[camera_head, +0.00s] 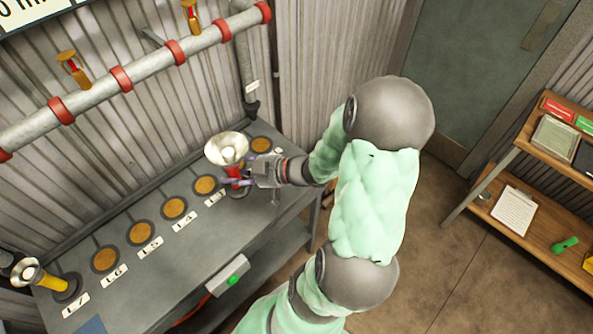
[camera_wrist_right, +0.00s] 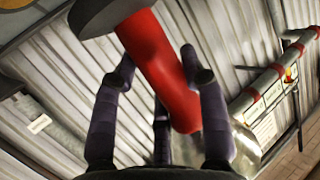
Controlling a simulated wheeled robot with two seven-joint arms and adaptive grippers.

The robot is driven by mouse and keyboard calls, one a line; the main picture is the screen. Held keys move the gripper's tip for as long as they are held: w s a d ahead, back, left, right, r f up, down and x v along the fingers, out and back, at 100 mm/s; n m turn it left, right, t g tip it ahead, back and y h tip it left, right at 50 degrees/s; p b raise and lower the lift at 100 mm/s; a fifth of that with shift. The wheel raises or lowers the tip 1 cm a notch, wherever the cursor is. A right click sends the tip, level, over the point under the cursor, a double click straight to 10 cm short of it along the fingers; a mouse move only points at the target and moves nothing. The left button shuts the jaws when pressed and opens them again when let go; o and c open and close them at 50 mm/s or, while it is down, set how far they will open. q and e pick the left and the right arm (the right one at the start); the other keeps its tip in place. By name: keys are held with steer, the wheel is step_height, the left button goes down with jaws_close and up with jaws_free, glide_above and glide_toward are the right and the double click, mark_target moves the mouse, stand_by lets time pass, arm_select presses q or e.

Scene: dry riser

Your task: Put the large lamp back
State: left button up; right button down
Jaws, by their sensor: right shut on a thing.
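A red lamp (camera_head: 233,173) with a wide silvery bowl-shaped reflector (camera_head: 226,149) stands roughly upright at the right part of the grey bench. My right gripper (camera_head: 252,176) is shut around its red body. In the right wrist view the fingers (camera_wrist_right: 158,100) close around the red cylinder (camera_wrist_right: 160,65), whose dark round base (camera_wrist_right: 105,12) shows at the top. I cannot tell whether the base touches the bench. A smaller yellow lamp (camera_head: 50,281) with a reflector is at the far left, by label 17 (camera_head: 75,304). My left gripper is not in view.
The bench (camera_head: 170,262) has a row of orange-brown round spots (camera_head: 140,232) with number labels. A pipe with red bands (camera_head: 122,78) runs along the corrugated wall behind. A box with a green button (camera_head: 230,277) is on the front edge. A wooden shelf (camera_head: 490,207) stands right.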

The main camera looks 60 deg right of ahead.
steer(key=s+d+m+h, duration=0.6)
steer(key=s+d+h, duration=0.25)
steer(key=s, duration=0.55)
steer(key=w+d+f+b, duration=0.2)
steer(key=d+f, duration=0.2)
steer(key=w+d+f+b, duration=0.2)
steer(key=d+f+b, duration=0.1)
steer(key=d+f, duration=0.1)
steer(key=w+d+f+b, duration=0.2)
steer(key=d+f+b, duration=0.1)
steer(key=d+f, duration=0.1)
steer(key=shift+w+d+f, duration=0.3)
steer(key=shift+d, duration=0.15)
steer(key=shift+r, duration=0.1)
steer(key=c, duration=0.7)
jaws_free()
steer(key=shift+f, duration=0.2)
